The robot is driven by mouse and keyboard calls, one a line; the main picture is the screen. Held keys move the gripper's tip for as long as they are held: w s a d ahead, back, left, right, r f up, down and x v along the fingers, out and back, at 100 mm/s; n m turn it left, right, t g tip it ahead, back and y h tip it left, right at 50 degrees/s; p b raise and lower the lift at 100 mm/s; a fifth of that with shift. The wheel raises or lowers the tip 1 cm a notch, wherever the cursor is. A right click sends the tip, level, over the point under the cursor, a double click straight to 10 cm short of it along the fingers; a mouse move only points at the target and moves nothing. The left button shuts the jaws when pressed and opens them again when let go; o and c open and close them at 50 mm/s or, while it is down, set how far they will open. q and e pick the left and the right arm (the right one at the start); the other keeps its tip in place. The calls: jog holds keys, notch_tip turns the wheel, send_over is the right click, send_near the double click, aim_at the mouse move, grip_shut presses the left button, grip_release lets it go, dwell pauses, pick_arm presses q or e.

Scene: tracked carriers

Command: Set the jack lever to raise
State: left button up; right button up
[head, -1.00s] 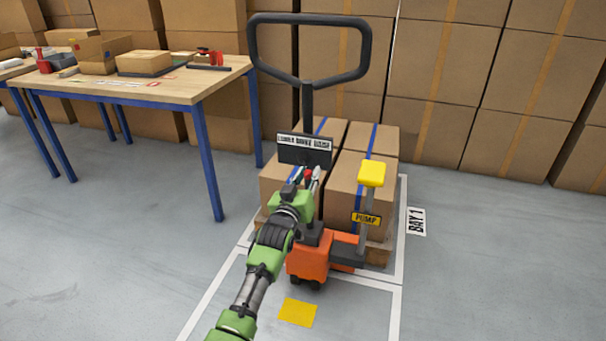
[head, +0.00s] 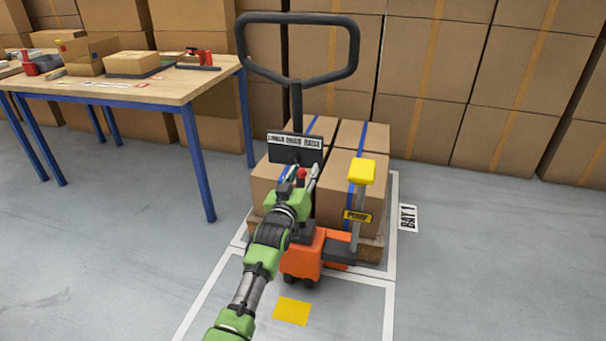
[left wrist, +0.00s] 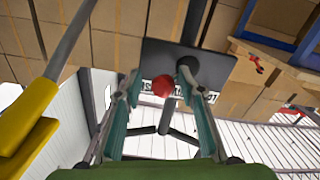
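The jack lever ends in a red knob (head: 302,174), just below the label plate (head: 295,148) reading LOWER, DRIVE, RAISE on the jack's handle column. The knob appears near the plate's middle, slightly to the right. My left gripper (head: 302,179) reaches up to the knob. In the left wrist view the red knob (left wrist: 163,86) lies between the two spread fingers of my left gripper (left wrist: 160,84), with gaps visible on both sides. The dark plate (left wrist: 212,68) is behind it, its lettering mostly hidden. My right gripper is not in view.
The looped tow handle (head: 298,76) rises above the plate. A yellow-topped pump pedal (head: 361,171) stands to the right of my gripper. Strapped cartons (head: 353,185) sit behind the orange jack base (head: 303,256). A workbench (head: 165,92) stands at the left. Floor to the right is clear.

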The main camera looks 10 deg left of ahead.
pick_arm(q)
jog(key=shift+s+a+f, duration=0.1)
jog(key=shift+s+a, duration=0.05)
jog(key=shift+s, duration=0.3)
jog(key=s, duration=1.1)
jog(key=shift+a, duration=0.1)
